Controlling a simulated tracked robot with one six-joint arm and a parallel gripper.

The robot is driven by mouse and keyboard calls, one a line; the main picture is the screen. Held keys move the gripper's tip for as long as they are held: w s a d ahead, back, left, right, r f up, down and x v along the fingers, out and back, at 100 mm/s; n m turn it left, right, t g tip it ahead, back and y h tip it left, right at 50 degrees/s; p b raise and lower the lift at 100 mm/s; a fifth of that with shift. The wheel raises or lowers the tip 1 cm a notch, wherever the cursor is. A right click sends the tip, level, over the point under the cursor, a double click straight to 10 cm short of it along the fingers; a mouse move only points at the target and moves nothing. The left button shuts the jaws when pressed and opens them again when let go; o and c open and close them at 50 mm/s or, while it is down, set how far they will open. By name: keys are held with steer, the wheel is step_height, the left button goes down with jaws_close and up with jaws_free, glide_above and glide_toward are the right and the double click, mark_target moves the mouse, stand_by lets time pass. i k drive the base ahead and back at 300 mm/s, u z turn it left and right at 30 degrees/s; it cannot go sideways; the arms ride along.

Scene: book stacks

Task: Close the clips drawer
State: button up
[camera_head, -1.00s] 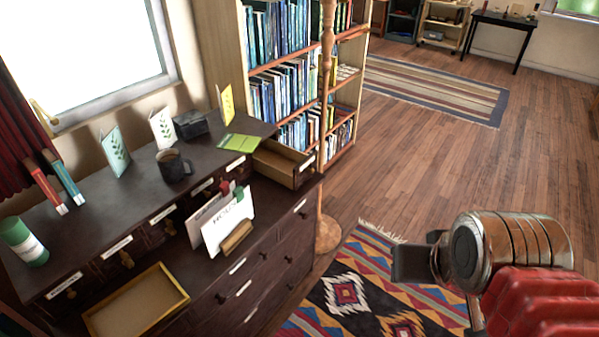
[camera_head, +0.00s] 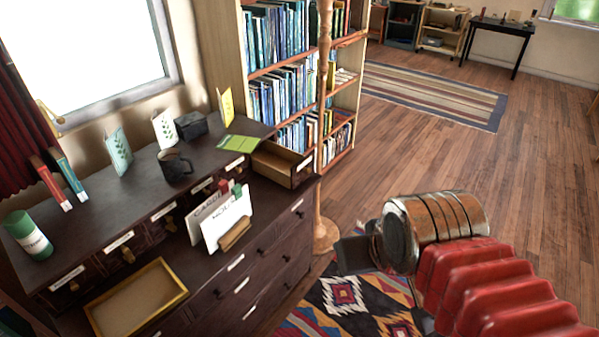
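The open drawer (camera_head: 283,163) sticks out of the right end of the dark desk's upper row, with a white label on its front; the label is too small to read, so I cannot tell if it says clips. My gripper (camera_head: 352,250) is at the lower centre-right, in front of and to the right of the desk, apart from the drawer. Its dark end part shows, but the fingers are mostly hidden behind my arm, so its opening is unclear.
The dark desk (camera_head: 262,250) holds a mug (camera_head: 175,166), a card holder (camera_head: 236,233), a yellow-rimmed tray (camera_head: 165,307) and a green cylinder (camera_head: 27,237). A wooden post (camera_head: 325,130) stands just right of the open drawer, before a bookshelf (camera_head: 354,95). Floor is free at right.

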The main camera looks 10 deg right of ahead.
mark_target(277, 158)
steer(key=z, duration=0.05)
steer(key=i, duration=1)
steer(key=u, duration=0.05)
